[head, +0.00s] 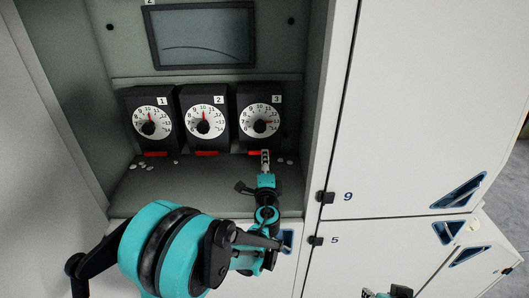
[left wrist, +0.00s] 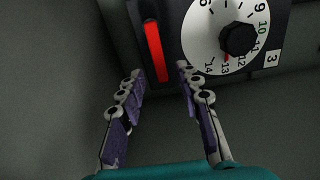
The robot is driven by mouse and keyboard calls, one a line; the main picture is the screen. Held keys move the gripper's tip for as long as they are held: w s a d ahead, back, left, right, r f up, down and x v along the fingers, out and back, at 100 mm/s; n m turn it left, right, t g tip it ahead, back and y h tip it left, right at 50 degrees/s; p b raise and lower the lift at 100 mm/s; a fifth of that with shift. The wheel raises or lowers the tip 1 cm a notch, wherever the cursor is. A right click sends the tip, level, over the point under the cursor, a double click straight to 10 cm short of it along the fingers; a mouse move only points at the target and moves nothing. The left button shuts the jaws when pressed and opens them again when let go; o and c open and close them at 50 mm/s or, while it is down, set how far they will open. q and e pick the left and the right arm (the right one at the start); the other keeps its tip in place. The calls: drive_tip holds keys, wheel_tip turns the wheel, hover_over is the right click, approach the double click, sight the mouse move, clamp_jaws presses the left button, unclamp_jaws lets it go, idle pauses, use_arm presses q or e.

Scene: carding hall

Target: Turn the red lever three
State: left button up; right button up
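The red lever three (head: 254,153) is under the dial marked 3 (head: 260,121), partly hidden by my left gripper (head: 265,154) in the head view. In the left wrist view the red lever (left wrist: 155,50) is a slim bar, its near end between the two fingertips with gaps on both sides. My left gripper (left wrist: 160,72) is open. Dial three (left wrist: 225,38) is right of the lever there, its red needle near 13. Only a small part of what looks like my right gripper (head: 388,293) shows at the bottom edge; its fingers are hidden.
Dials 1 (head: 151,122) and 2 (head: 204,121) have red levers below (head: 156,154) (head: 206,153). A dark screen (head: 204,37) is above. Small pale bits (head: 143,166) lie on the shelf. Cabinet side walls flank the recess; white doors (head: 425,110) are at right.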

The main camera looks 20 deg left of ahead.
use_arm(q)
drive_tip(key=x, duration=0.5)
drive_tip(key=shift+w, duration=0.1)
drive_tip(key=shift+c, duration=0.2)
clamp_jaws()
